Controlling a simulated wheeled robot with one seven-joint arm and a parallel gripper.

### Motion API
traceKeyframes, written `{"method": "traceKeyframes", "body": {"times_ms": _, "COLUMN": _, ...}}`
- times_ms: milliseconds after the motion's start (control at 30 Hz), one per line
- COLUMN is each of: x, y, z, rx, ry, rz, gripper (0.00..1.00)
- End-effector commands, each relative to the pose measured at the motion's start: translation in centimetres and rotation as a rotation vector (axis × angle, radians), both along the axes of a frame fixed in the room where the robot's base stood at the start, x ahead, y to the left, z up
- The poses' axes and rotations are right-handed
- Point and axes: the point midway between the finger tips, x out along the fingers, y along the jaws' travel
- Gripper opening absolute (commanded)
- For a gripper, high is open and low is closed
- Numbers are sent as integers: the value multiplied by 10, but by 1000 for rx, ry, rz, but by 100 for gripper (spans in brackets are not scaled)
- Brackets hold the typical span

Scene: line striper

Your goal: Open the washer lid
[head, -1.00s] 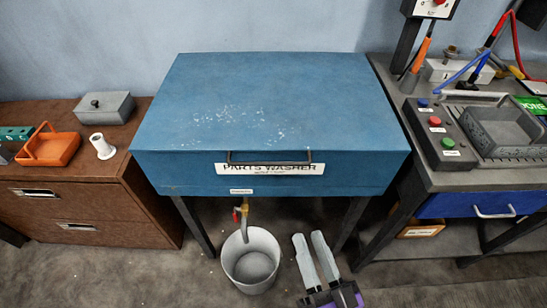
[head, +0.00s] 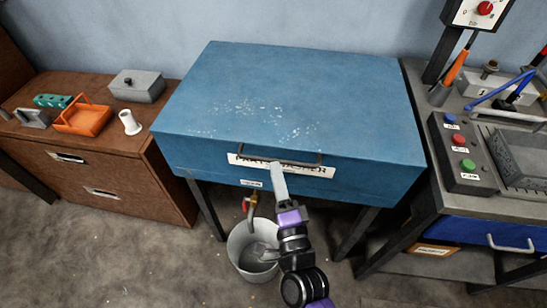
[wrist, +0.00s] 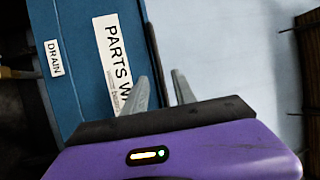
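The blue parts washer (head: 290,95) stands against the wall with its lid down. A dark bar handle (head: 280,158) runs along the front, above the "PARTS WASHER" label (head: 318,170). My gripper (head: 278,167) reaches up to the front, its fingertips at the middle of the handle. In the wrist view, my gripper (wrist: 158,85) has its two grey fingers apart. A dark strip (wrist: 152,45), seemingly the handle, runs down between them. I cannot tell whether the fingers touch it. My fingers hide part of the label.
A grey bucket (head: 245,245) stands under the drain tap (head: 250,205). The brown cabinet (head: 110,180) at left carries an orange tray (head: 85,119) and a lidded grey box (head: 137,87). The right bench holds a button panel (head: 460,150).

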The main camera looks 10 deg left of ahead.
Motion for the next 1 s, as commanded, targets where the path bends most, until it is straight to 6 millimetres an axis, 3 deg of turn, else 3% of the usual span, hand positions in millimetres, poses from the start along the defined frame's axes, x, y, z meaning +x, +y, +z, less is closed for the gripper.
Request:
{"method": "traceKeyframes", "body": {"times_ms": 300, "x": 38, "y": 15, "z": 8, "rx": -1, "ry": -2, "rz": 0, "gripper": 33}}
{"method": "traceKeyframes", "body": {"times_ms": 667, "x": 43, "y": 16, "z": 8, "rx": -3, "ry": 0, "rz": -1, "gripper": 33}}
{"method": "traceKeyframes", "body": {"times_ms": 833, "x": 43, "y": 16, "z": 8, "rx": -3, "ry": 0, "rz": -1, "gripper": 3}}
{"method": "traceKeyframes", "body": {"times_ms": 1000, "x": 43, "y": 16, "z": 8, "rx": -3, "ry": 0, "rz": -1, "gripper": 0}}
